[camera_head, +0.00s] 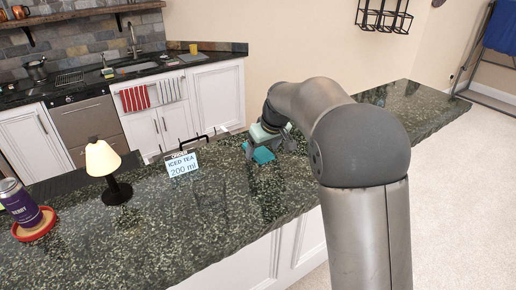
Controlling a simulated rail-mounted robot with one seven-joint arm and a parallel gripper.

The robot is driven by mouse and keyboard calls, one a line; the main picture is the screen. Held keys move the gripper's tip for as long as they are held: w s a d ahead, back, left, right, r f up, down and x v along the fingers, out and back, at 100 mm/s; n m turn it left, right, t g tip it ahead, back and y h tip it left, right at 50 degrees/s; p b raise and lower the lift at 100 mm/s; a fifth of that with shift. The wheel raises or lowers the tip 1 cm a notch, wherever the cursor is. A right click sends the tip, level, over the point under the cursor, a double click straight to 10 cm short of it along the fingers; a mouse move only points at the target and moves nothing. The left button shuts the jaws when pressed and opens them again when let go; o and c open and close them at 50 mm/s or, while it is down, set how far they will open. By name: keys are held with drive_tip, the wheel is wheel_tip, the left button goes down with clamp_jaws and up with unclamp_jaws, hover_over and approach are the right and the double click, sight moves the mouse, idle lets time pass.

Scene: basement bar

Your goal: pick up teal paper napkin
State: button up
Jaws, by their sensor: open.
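The teal paper napkin (263,155) lies flat on the dark green stone counter, near its far edge. My gripper (268,147) is at the napkin, pointing down over it, with the fingers small in the view. My arm comes in from the right and hides part of the gripper's right side. The jaws are open. I cannot tell whether the fingertips touch the napkin or the counter.
On the counter (200,230) stand an iced tea sign (182,165), a small lamp (104,165) and a purple can (18,202) on a red coaster (36,226). The counter's front middle is clear. A kitchen with a sink (137,67) is behind.

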drive_tip(key=shift+w+f, duration=0.1)
drive_tip(key=shift+f, duration=0.2)
drive_tip(key=c, duration=1)
drive_tip(key=shift+r, duration=0.1)
